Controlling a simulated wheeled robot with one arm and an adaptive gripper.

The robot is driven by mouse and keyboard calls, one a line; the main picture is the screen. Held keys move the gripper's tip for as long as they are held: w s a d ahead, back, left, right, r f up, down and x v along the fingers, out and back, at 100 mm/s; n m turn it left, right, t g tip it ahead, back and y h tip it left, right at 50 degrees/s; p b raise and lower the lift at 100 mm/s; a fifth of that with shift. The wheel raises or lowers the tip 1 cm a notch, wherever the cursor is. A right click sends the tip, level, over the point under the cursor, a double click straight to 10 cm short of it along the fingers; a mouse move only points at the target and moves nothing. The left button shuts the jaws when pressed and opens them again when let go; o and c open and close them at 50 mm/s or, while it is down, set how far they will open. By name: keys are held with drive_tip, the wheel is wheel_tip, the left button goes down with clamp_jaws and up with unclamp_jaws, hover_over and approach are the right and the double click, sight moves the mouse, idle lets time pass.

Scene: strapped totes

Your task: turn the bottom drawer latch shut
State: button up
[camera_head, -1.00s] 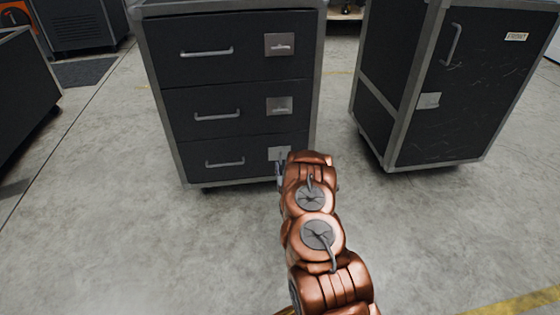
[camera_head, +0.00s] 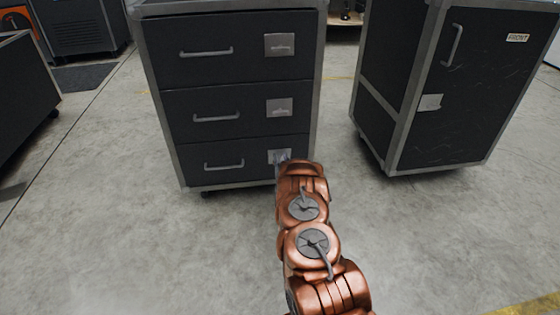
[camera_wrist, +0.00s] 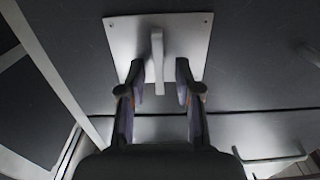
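The bottom drawer latch is a pale metal plate (camera_head: 276,156) at the right end of the bottom drawer (camera_head: 200,160) in the head view. My arm partly covers it there. In the wrist view the latch plate (camera_wrist: 190,35) is at the top, with a narrow lever (camera_wrist: 157,55) standing out from its middle. My gripper (camera_wrist: 160,78) is open, with one finger on each side of the lever's end. A gap shows between the lever and each finger. In the head view the fingers are mostly hidden behind my wrist.
The upper two drawers have handles and similar latches, the top latch (camera_head: 280,44) and the middle latch (camera_head: 279,107). A second black cabinet (camera_head: 450,110) stands to the right. A drawer handle (camera_wrist: 270,160) shows low right in the wrist view. The grey floor in front is clear.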

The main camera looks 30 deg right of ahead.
clamp_jaws()
idle(0.3)
drive_tip(key=shift+w, duration=0.1)
idle(0.4)
drive_tip(key=m, duration=0.4)
drive_tip(key=shift+d+m, duration=0.35)
drive_tip(key=shift+m, duration=0.05)
drive_tip(key=m, duration=0.4)
drive_tip(key=shift+s+d+f+m, duration=0.2)
drive_tip(key=shift+s+d+m, duration=0.05)
drive_tip(key=shift+d+m, duration=0.05)
drive_tip(key=shift+d+f+m, duration=0.1)
drive_tip(key=shift+f+m, duration=0.1)
drive_tip(key=shift+m, duration=1.25)
drive_tip(key=shift+f+m, duration=0.15)
drive_tip(key=shift+m, duration=1.25)
drive_tip(key=shift+d+f+m, duration=0.1)
drive_tip(key=shift+f+m, duration=0.1)
drive_tip(key=shift+m, duration=1.25)
